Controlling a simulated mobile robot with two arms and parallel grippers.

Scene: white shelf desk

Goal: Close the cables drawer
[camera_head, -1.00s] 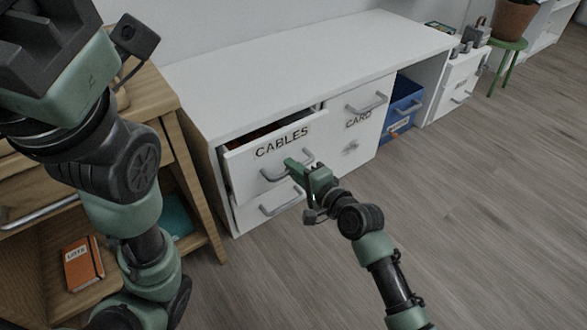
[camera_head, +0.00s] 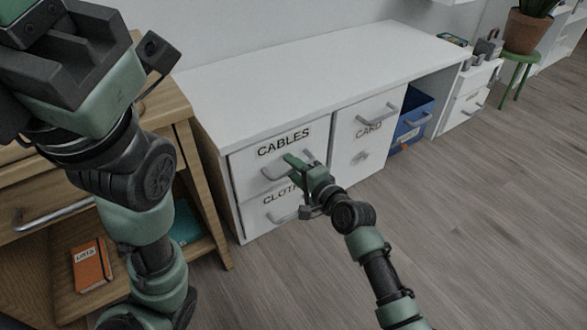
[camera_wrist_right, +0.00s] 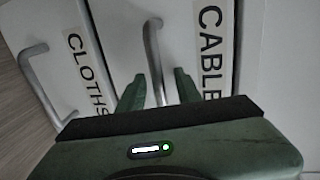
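The white cables drawer (camera_head: 244,176), labelled CABLES, is in the upper left of the white desk (camera_head: 300,70). Its front looks flush with the desk, with no gap showing above it. Its silver handle (camera_head: 272,173) is partly hidden by my right gripper (camera_head: 293,161). In the right wrist view, the drawer front (camera_wrist_right: 125,35) and handle (camera_wrist_right: 153,50) show; the two green fingers (camera_wrist_right: 157,92) are apart, with the handle's near end between them. I cannot tell whether they touch it. My left gripper (camera_head: 75,60) is at upper left, its fingertips not clearly visible.
The cloths drawer (camera_head: 256,216) is directly below, with its own handle. The card door (camera_head: 352,145) is to the right, then a blue bin (camera_head: 412,118). A wooden cabinet (camera_head: 188,150) with an orange book (camera_head: 90,266) stands left. Floor in front is clear.

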